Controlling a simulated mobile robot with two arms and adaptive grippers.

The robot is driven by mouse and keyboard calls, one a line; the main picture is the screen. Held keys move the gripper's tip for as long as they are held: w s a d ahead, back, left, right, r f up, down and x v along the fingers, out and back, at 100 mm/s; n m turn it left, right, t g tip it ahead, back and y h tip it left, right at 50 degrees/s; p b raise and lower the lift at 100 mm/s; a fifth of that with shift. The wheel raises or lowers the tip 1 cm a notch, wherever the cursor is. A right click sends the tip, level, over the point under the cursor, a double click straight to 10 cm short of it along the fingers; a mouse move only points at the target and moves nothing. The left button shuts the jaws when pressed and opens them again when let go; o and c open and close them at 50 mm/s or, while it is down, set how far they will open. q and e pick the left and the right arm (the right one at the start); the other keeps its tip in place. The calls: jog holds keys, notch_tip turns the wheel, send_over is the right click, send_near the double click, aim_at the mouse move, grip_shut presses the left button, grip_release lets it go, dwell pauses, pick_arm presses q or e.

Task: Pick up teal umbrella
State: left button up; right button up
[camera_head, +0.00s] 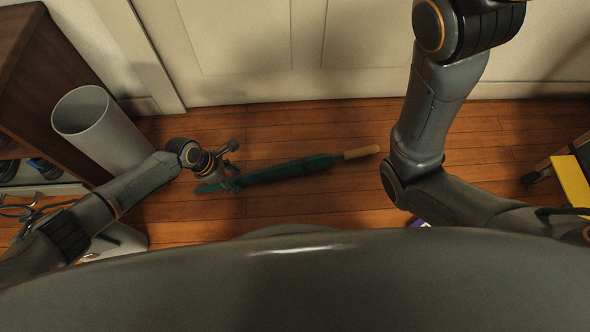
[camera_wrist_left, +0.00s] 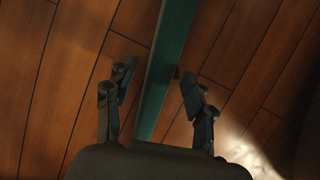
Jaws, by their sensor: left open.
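The teal umbrella (camera_head: 290,170) lies on the wooden floor in front of the door. Its tan handle (camera_head: 361,152) points right and its narrow teal end points left. My left gripper (camera_head: 231,166) is open over the left part of the umbrella. In the left wrist view, the umbrella (camera_wrist_left: 168,55) runs lengthwise between the two spread fingers of the left gripper (camera_wrist_left: 156,86). I cannot tell how far the fingertips are above the floor. My right arm shows at the right, but its gripper is out of the picture.
A grey bin (camera_head: 112,142) stands at the left beside a dark wooden cabinet (camera_head: 35,75). A pale door (camera_head: 270,45) closes off the back. A yellow object (camera_head: 572,183) is at the right edge. The floor around the umbrella is clear.

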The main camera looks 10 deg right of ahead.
pick_arm(q)
jog(key=shift+f, duration=0.1)
jog(key=shift+d, duration=0.1)
grip_shut()
dwell(0.3)
